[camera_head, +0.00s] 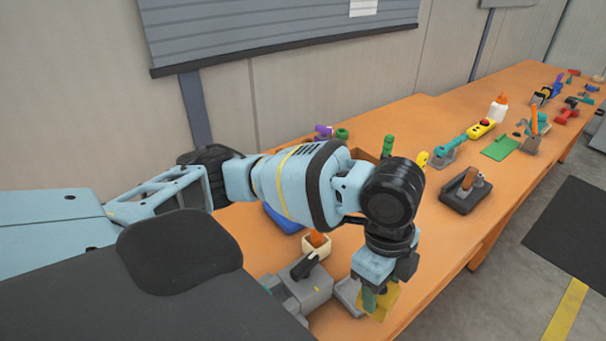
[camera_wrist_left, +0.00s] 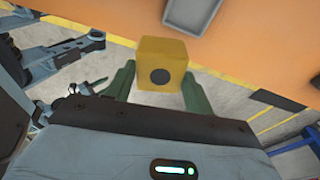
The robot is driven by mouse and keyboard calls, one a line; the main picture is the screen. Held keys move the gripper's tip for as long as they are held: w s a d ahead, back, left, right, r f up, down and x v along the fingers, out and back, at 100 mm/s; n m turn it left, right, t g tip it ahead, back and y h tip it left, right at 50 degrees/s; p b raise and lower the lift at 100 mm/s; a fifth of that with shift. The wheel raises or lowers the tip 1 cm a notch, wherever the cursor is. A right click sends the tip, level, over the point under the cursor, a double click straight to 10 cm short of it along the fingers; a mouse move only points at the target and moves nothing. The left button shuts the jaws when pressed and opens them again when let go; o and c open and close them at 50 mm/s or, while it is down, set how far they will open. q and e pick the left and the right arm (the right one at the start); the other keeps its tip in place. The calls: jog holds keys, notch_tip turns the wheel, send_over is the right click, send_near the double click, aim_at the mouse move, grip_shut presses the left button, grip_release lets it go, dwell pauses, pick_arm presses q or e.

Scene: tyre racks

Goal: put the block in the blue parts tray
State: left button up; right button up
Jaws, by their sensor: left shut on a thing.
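The yellow block (camera_wrist_left: 162,66) has a dark round spot on its face. My left gripper (camera_wrist_left: 160,88) is shut on it, one green finger on each side. In the head view the block (camera_head: 385,300) is held at the table's front edge, partly hidden by my left gripper (camera_head: 372,299). A blue tray (camera_head: 283,218) lies on the table behind my left arm. The arm hides much of it, so I cannot see what is inside. My right gripper is not in view.
A small grey tray (camera_head: 347,296) lies next to the block. A grey tool with a black handle (camera_head: 303,268) and a cream box (camera_head: 317,246) stand left of it. A black holder (camera_head: 465,192) stands further right. The table (camera_head: 420,240) between is bare.

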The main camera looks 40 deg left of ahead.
pick_arm(q)
jog(key=w+a+n, duration=0.1)
jog(key=n, duration=0.3)
jog(key=a+r+n, duration=0.1)
jog(key=a+n, duration=0.1)
jog(key=n, duration=0.2)
jog(key=w+a+r+n+t, duration=0.1)
jog(key=n, duration=0.3)
jog(key=shift+w+a+r+n+y, duration=0.2)
jog(key=shift+w+a+n+y, duration=0.1)
jog(key=shift+n+y, duration=0.1)
jog(key=n, duration=0.1)
jog(key=a+n, duration=0.1)
jog(key=n, duration=0.1)
jog(key=w+a+r+n, duration=0.1)
jog(key=n, duration=0.1)
jog(key=shift+y, duration=0.3)
